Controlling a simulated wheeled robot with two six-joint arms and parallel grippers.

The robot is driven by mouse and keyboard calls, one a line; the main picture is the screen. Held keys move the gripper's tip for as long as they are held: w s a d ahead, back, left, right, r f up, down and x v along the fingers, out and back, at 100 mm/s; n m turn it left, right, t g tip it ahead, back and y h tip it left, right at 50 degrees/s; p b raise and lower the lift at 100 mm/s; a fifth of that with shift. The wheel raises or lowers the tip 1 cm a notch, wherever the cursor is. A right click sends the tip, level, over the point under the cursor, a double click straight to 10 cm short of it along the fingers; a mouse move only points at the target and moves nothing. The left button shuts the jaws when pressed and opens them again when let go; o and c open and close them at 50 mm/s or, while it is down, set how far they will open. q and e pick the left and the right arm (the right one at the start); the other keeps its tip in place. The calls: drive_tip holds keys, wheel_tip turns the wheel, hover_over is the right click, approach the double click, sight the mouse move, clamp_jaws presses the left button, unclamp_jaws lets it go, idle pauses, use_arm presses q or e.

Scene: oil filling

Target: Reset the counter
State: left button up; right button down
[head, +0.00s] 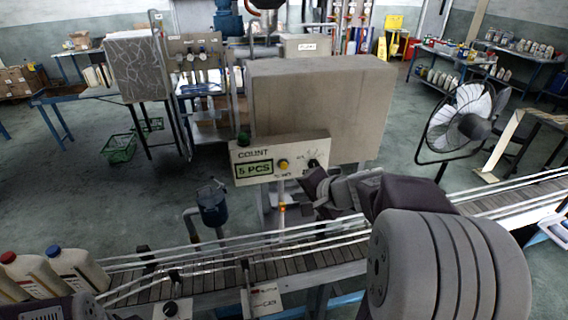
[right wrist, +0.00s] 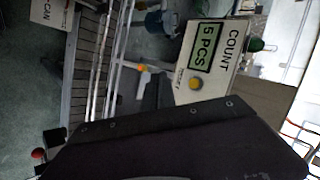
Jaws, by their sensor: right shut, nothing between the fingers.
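The counter box (head: 247,181) is a pale panel marked COUNT, standing behind the conveyor. Its green display (head: 254,170) reads 5 PCS. A yellow button (head: 283,164) and a black knob (head: 314,163) sit to the right of the display. My right gripper (head: 308,188) is shut and empty, close to the panel's lower right, below the knob. Whether it touches the panel I cannot tell. In the right wrist view the display (right wrist: 208,46) and yellow button (right wrist: 196,83) show clear of the dark finger (right wrist: 152,92); the knob is hidden. Of my left arm only a dark part shows at the lower left.
The conveyor (head: 210,278) with rails runs across the front. White bottles (head: 75,268) with red and blue caps stand at its left. A large grey box (head: 320,105) rises behind the counter. A fan (head: 462,120) stands right, and a blue container (head: 212,205) left of the counter.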

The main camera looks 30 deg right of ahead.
sight(284, 166)
drive_tip(key=w+d+p, duration=0.1)
drive_tip(key=w+d, duration=0.1)
drive_tip(key=w, duration=0.7)
drive_tip(key=shift+p, duration=0.3)
drive_tip(key=shift+f, duration=0.1)
idle(1.7)
drive_tip(key=shift+w, duration=0.4)
drive_tip(key=shift+w+d, duration=0.15)
drive_tip(key=shift+w, duration=0.35)
idle(0.6)
drive_tip(key=shift+s, duration=0.15)
drive_tip(key=shift+s+a+b, duration=0.2)
drive_tip(key=shift+s+b, duration=0.4)
drive_tip(key=shift+s, duration=0.15)
